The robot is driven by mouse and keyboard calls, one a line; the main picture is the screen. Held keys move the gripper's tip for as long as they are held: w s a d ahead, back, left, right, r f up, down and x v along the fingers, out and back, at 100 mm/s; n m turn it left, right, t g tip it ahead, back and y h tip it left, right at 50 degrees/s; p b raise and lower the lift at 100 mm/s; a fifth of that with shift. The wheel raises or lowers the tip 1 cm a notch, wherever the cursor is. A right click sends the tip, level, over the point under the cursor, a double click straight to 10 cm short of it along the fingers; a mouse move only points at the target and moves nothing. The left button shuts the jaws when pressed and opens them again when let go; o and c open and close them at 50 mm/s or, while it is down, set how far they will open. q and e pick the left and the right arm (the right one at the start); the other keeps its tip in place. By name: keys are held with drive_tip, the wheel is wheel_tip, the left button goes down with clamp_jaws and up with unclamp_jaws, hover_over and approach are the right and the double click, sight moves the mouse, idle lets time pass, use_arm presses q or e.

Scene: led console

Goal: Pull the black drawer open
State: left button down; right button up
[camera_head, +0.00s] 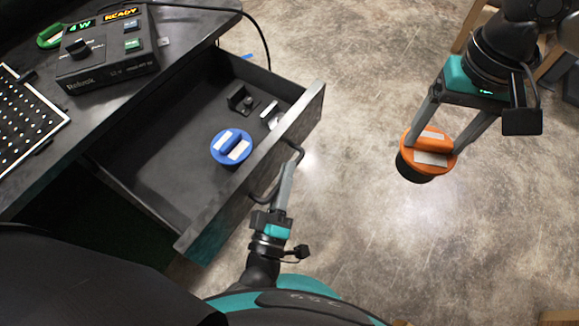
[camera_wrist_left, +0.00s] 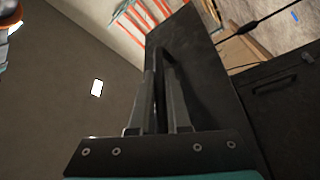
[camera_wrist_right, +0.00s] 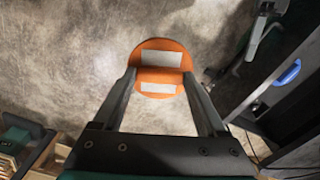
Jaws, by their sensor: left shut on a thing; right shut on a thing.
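The black drawer (camera_head: 190,215) is pulled out from under the dark table, and its inside shows. My left gripper (camera_head: 287,168) is shut on the drawer's bar handle (camera_head: 264,192) at the drawer front. In the left wrist view, the handle (camera_wrist_left: 165,58) lies between the fingers against the dark drawer front (camera_wrist_left: 205,85). My right gripper (camera_head: 445,135) is shut on a round orange-topped object (camera_head: 430,142) with a black lower part, held out over the floor right of the drawer. The orange top also shows in the right wrist view (camera_wrist_right: 160,65).
A blue-topped round object (camera_head: 232,146) and small dark and metal pieces (camera_head: 242,100) lie in the drawer. On the table (camera_head: 75,125) are a control box (camera_head: 105,55), a green round object (camera_head: 50,36) and a perforated panel (camera_head: 25,115). The floor (camera_head: 350,240) right of the drawer is clear.

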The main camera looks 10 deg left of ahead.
idle(0.3)
use_arm(q)
drive_tip(key=c, duration=0.9)
unclamp_jaws()
drive_tip(key=shift+s+f, duration=0.1)
drive_tip(key=shift+s, duration=0.05)
use_arm(e)
drive_tip(key=shift+s, duration=0.15)
